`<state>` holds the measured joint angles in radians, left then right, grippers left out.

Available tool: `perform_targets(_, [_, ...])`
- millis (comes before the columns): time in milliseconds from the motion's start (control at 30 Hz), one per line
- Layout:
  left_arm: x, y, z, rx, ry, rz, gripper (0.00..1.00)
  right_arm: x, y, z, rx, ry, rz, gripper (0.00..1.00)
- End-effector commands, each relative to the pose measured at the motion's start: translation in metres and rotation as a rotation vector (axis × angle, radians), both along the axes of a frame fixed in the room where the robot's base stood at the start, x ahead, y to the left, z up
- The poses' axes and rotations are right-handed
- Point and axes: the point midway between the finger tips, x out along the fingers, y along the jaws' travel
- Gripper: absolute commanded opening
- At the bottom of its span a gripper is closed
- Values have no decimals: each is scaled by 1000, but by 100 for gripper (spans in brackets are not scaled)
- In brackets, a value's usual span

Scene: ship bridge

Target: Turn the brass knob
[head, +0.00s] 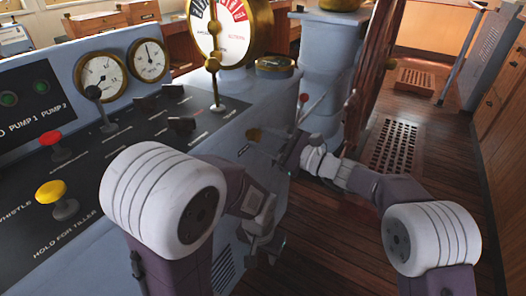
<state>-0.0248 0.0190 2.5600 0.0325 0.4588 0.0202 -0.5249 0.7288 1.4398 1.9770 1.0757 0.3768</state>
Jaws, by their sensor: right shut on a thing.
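The brass knob (254,134) is on the front face of the blue-grey console, below the sloping panel. My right gripper (264,146) reaches in from the right and is shut on the knob, its fingers hiding part of it. My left gripper (265,247) hangs lower, in front of the console's front face and apart from the knob. Its fingers are small and partly covered by my own arm, so I cannot tell whether they are open or shut.
The console panel (133,148) carries a yellow knob (51,192), a red knob (51,138), gauges (101,78) and small levers. A brass-rimmed dial (226,30) stands behind. A wooden wheel (371,75) rises at right, near a floor grating (396,147). Open wooden floor lies right of the console.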

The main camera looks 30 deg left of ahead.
Motion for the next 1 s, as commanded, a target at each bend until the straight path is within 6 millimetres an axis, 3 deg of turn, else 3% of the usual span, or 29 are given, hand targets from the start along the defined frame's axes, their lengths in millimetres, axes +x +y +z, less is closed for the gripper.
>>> perform_targets(33, [0,0,-17,0,0,0,36,0,0,-9,-3,-42,0,0])
perform_targets(100, [0,0,-27,0,0,0,36,0,0,-8,-7,-105,-1,0])
perform_targets(400, [0,0,-61,0,0,0,36,0,0,-7,-26,-321,-1,0])
perform_targets(700, [0,0,-78,0,0,0,36,-1,0,-4,-37,-441,1,0])
perform_targets(1000, [0,0,-81,0,0,0,36,-1,0,-2,-39,-474,1,0])
